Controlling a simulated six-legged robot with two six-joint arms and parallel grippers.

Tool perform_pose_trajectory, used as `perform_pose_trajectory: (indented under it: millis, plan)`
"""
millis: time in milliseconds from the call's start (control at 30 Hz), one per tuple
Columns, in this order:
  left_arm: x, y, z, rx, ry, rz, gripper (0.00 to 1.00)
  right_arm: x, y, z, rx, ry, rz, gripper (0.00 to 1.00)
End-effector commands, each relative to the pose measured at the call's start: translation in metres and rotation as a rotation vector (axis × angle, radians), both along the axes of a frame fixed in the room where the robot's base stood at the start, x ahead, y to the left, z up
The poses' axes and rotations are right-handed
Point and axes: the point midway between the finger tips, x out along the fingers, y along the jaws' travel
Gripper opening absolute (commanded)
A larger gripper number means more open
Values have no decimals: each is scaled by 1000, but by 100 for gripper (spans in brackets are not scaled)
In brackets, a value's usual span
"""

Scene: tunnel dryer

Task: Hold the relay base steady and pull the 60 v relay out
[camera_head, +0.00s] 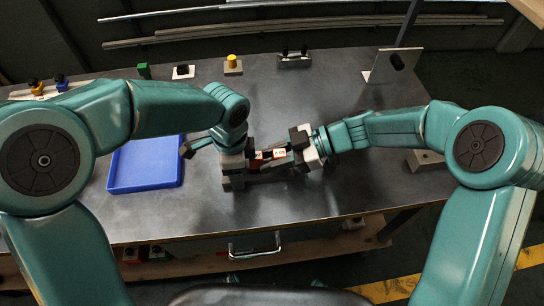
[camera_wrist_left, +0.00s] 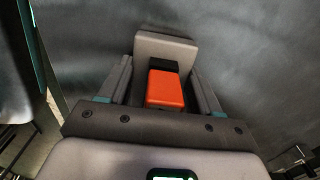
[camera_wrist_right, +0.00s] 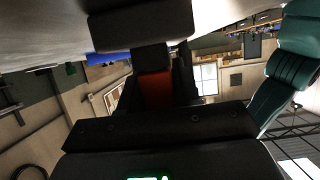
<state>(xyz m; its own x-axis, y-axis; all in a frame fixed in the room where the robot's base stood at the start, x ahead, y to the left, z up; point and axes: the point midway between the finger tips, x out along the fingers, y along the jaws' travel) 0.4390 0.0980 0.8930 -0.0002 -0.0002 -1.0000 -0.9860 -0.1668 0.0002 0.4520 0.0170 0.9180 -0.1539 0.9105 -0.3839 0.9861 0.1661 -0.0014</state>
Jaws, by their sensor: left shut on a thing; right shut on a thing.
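My left gripper (camera_head: 240,166) is shut on the relay base, a grey and dark block (camera_wrist_left: 165,47) between its fingers in the left wrist view. An orange-red block (camera_wrist_left: 165,89) also shows between those fingers. My right gripper (camera_head: 296,152) comes in from the right and is shut on the relay, whose red part (camera_head: 278,153) with a pale label shows in the head view. Red (camera_wrist_right: 156,90) also shows between the right fingers in the right wrist view. The two grippers are close together just above the table, and hide much of both parts. I cannot tell whether relay and base still touch.
An empty blue tray (camera_head: 146,184) lies left of the grippers on the dark table (camera_head: 330,100). An upright plate (camera_head: 393,66) is at back right.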

Motion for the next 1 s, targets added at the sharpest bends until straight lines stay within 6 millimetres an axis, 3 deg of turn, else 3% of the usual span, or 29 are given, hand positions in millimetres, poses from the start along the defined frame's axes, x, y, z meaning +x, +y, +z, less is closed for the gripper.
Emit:
perform_pose_trajectory:
  millis: [1000]
  plan:
    - [0,0,0,-1,-1,0,25,0,0,12,0,-1,0,0]
